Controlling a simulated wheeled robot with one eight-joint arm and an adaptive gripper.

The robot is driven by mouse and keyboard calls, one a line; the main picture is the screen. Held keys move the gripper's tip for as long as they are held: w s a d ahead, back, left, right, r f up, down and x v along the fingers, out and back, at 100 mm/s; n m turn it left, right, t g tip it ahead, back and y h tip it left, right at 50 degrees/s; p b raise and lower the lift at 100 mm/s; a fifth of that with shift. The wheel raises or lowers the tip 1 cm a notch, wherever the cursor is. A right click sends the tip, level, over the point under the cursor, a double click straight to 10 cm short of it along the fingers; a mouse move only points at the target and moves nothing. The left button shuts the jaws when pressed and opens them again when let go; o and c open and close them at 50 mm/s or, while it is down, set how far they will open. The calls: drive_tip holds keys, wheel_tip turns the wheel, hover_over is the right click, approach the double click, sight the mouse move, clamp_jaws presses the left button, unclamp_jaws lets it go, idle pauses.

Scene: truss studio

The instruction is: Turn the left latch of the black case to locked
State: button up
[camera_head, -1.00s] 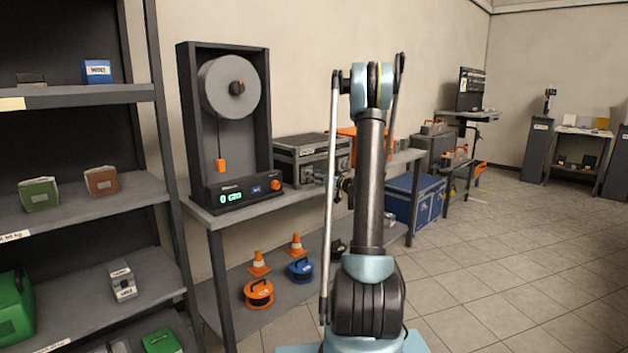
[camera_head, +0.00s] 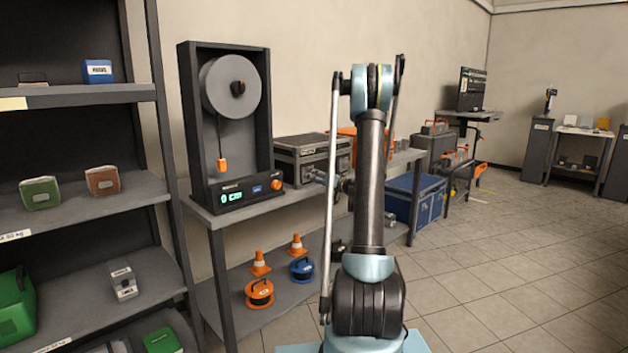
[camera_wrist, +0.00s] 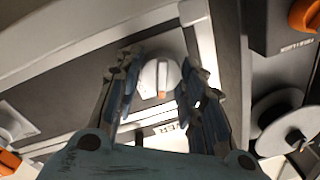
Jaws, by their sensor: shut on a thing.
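The black case (camera_head: 292,155) is dark with silver edges and sits on the bench right of the hoist display unit; my arm hides part of its front. In the wrist view the case's dark face (camera_wrist: 88,82) fills the middle. A round pale grey latch (camera_wrist: 149,76) with a small orange mark sits between my fingers. My gripper (camera_wrist: 160,77) is shut on this latch, one blue-grey finger on each side. In the head view only part of the wrist and gripper shows beside the case front.
The hoist display unit (camera_head: 238,200) with an orange knob stands close to the left of the case. An orange case (camera_head: 347,132) stands behind it. A blue box (camera_head: 413,203) is on the right. Cones and reels lie on the lower shelf. The floor to the right is clear.

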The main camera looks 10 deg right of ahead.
drive_tip(key=shift+d+f+m+t+h, duration=0.1)
drive_tip(key=shift+m+t+h, duration=0.15)
drive_tip(key=shift+m, duration=3.4)
drive_tip(key=shift+f+m+t+h, duration=0.15)
drive_tip(key=shift+m+t, duration=0.2)
drive_tip(key=shift+m, duration=3.3)
drive_tip(key=o, duration=1)
drive_tip(key=shift+o, duration=0.2)
drive_tip(key=v, duration=1.1)
drive_tip(key=shift+s+d, duration=0.2)
drive_tip(key=shift+s, duration=0.15)
